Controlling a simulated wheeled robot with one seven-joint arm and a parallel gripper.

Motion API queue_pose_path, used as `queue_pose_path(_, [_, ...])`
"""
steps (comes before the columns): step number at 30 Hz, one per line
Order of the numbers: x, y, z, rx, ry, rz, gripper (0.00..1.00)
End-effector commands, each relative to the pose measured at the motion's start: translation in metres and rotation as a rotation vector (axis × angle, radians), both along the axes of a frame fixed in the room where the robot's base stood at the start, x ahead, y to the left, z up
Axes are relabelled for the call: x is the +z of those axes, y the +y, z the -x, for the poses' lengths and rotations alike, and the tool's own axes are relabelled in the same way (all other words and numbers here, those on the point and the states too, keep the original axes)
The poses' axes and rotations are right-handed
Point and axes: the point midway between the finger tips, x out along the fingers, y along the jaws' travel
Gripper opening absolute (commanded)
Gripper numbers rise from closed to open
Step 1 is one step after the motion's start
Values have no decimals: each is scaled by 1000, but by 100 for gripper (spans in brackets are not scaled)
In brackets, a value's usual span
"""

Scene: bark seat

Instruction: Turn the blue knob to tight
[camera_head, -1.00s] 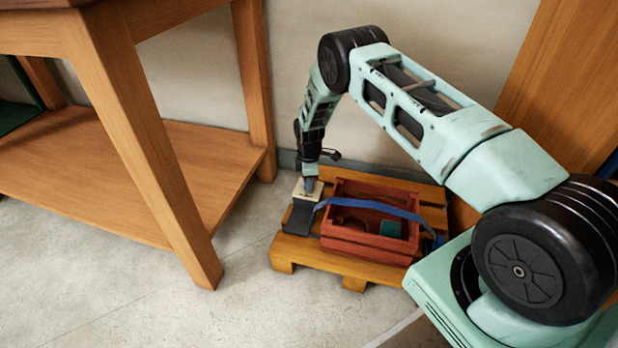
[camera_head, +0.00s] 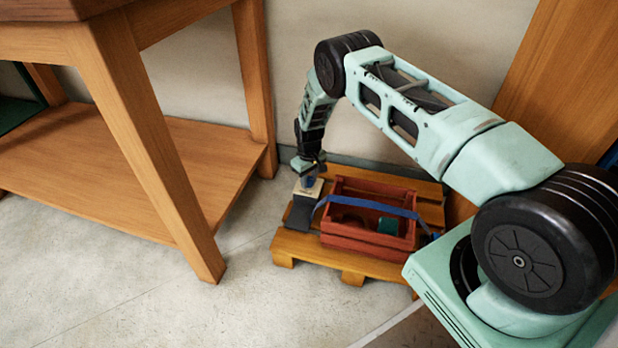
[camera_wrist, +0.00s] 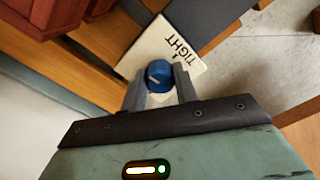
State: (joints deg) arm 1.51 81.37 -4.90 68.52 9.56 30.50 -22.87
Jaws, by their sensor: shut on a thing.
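The blue knob (camera_wrist: 158,75) stands on a pale plate (camera_wrist: 165,42) lettered TIGHT in black. The plate also shows at the crate's left in the head view (camera_head: 312,190). In the wrist view the word lies up and right of the knob. A short white mark shows on the knob's top; which of its ends is the pointer I cannot tell. My gripper (camera_wrist: 160,84) points down, shut on the knob with one finger on each side. In the head view the gripper (camera_head: 309,181) mostly hides the knob.
A red slatted crate (camera_head: 365,245) stands on a wooden pallet (camera_head: 290,247), right of the plate. A wooden table (camera_head: 150,150) stands left. Floor in front is clear.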

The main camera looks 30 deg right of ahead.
Motion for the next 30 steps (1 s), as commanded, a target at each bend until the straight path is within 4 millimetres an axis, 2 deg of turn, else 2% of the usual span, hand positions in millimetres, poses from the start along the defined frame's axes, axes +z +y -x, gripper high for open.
queue_pose_path(30, [0, 1, -1, -966, -1, 0, 7])
